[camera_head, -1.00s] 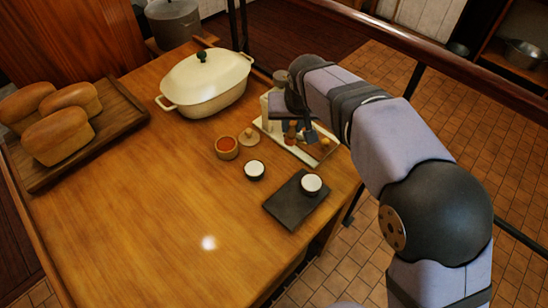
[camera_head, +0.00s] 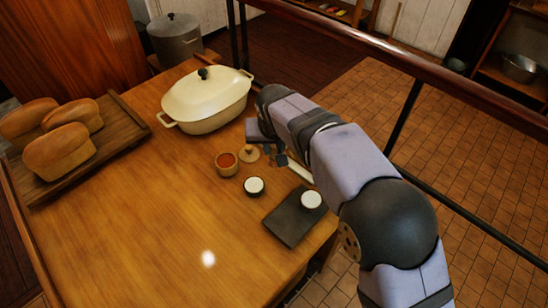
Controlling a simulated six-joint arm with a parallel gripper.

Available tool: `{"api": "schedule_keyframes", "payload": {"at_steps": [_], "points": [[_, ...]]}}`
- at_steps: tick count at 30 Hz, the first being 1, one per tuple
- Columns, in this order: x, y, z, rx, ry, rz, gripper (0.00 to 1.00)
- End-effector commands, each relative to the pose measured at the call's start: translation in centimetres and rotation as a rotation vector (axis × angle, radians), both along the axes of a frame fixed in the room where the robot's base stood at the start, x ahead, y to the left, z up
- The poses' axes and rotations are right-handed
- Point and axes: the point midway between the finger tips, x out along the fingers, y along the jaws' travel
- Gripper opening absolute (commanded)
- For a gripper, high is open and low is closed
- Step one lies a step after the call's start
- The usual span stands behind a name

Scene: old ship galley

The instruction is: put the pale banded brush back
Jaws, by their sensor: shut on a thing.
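My gripper (camera_head: 277,157) is low over the right side of the wooden table, right of a small round wooden lid. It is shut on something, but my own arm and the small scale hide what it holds. I cannot make out the pale banded brush. A pale-rimmed tray (camera_head: 299,171) shows only as a short strip of rim beside my gripper; my arm covers the rest and whatever lies in it.
Near my gripper are the wooden lid (camera_head: 249,154), a wooden bowl of red stuff (camera_head: 227,164), a dark-sided cup (camera_head: 254,187) and a dark slate (camera_head: 288,228) bearing another cup (camera_head: 311,200). A cream casserole (camera_head: 206,104) stands behind. Loaves (camera_head: 60,148) sit left. The table's front middle is clear.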

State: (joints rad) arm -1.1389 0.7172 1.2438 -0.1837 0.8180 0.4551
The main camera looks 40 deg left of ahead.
Motion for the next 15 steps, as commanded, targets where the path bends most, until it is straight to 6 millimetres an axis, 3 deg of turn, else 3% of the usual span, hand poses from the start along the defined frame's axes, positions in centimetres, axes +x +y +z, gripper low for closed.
{"api": "schedule_keyframes", "payload": {"at_steps": [10,15], "points": [[0.0,0.0,-1.4,0.000,0.000,0.000,0.00],[0.0,0.0,-3.4,-0.001,0.002,-0.001,0.00]]}}
